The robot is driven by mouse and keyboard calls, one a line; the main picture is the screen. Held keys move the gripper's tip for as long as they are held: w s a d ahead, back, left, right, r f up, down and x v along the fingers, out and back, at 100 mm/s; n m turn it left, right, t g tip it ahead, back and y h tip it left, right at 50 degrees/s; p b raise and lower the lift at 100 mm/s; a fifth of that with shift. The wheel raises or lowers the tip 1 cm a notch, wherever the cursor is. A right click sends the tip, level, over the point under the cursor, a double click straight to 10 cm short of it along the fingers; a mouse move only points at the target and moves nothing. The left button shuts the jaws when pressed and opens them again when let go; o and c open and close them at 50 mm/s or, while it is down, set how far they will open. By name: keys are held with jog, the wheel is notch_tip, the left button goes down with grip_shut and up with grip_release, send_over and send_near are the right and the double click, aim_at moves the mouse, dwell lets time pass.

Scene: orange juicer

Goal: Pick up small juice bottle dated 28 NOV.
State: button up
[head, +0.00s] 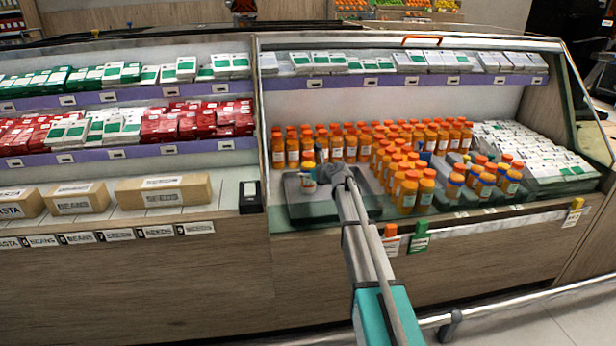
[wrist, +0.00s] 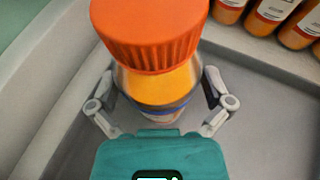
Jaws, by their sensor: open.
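A small juice bottle (wrist: 155,85) with an orange cap stands upright between the two fingers of my gripper (wrist: 160,95) in the wrist view. The fingers are spread on either side of it, and I cannot tell whether they touch it. Its label is mostly hidden below the cap, and no date is readable. In the head view the bottle (head: 308,178) stands on a grey tray (head: 300,212) at the left of the bottle display. My gripper (head: 318,180) reaches it there from the right.
Many orange-capped bottles (head: 350,142) stand in rows behind the tray, and others (head: 408,192) stand right of my arm. Bottles with blue bands (head: 455,184) are further right. A glass divider (head: 262,120) rises at the left. White packs (head: 530,150) fill the right side.

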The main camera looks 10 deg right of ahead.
aim_at(312, 164)
dwell(0.3)
jog(key=c, duration=1.2)
jog(key=shift+r, duration=0.2)
notch_tip(312, 164, up, 3)
jog(key=p, duration=0.3)
jog(key=s+r+p, duration=0.1)
jog(key=r+p, duration=0.1)
jog(key=s+d+r+p, duration=0.1)
jog(key=p, duration=0.1)
jog(key=s+d+r+p, duration=0.1)
jog(key=s+r+p, duration=0.1)
jog(key=shift+s+r, duration=0.1)
jog(key=shift+r, duration=0.25)
jog(key=p+v, duration=0.4)
jog(key=v, duration=0.6)
jog(key=shift+d, duration=0.1)
jog(key=shift+r, duration=0.1)
